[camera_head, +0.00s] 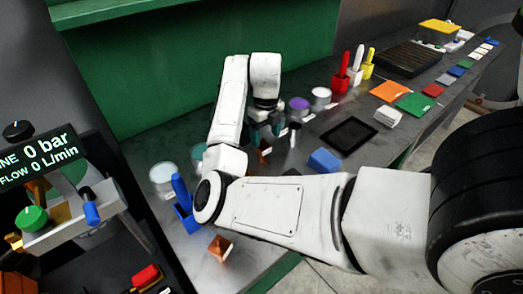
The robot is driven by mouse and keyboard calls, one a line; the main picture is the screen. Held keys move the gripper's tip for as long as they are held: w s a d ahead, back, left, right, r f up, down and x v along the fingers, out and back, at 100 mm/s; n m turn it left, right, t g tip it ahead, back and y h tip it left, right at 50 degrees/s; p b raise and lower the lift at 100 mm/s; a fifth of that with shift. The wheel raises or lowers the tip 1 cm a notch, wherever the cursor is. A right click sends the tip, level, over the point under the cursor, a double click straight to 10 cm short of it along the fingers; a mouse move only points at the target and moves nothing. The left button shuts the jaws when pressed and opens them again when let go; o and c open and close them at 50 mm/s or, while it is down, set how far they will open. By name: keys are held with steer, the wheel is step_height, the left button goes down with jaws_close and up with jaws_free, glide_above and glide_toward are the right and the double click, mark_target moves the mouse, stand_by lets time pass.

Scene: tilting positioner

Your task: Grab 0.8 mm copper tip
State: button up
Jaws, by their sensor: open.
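My white arm reaches across the grey bench (245,270). My gripper (263,140), dark with teal parts, points down over the back part of the bench and is partly hidden by my own arm. A small copper-coloured piece (265,150) shows right by the fingers; I cannot tell whether they touch it. A copper-coloured block (220,246) lies at the front of the bench, well away from my gripper. I cannot read any size marking, so I cannot tell which piece is the 0.8 mm copper tip.
Pots with purple (299,107) and white (320,98) tops stand right of my gripper. Red (343,80), white and yellow handled tools stand further right. A black tray (349,134) and blue block (324,161) lie nearer. A blue holder (184,205) and glass jar (162,179) stand left.

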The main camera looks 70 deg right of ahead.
mark_target(263, 145)
steer(key=shift+w+a+f+p, duration=0.1)
steer(key=shift+f+p, duration=0.15)
steer(key=shift+f, duration=0.65)
steer(key=shift+w+d+f+p, duration=0.15)
steer(key=shift+f+p, duration=0.1)
steer(key=shift+f, duration=0.65)
steer(key=shift+w+a+f+p, duration=0.15)
steer(key=shift+f+p, duration=0.1)
steer(key=shift+f, duration=0.65)
steer(key=shift+c, duration=0.2)
jaws_close()
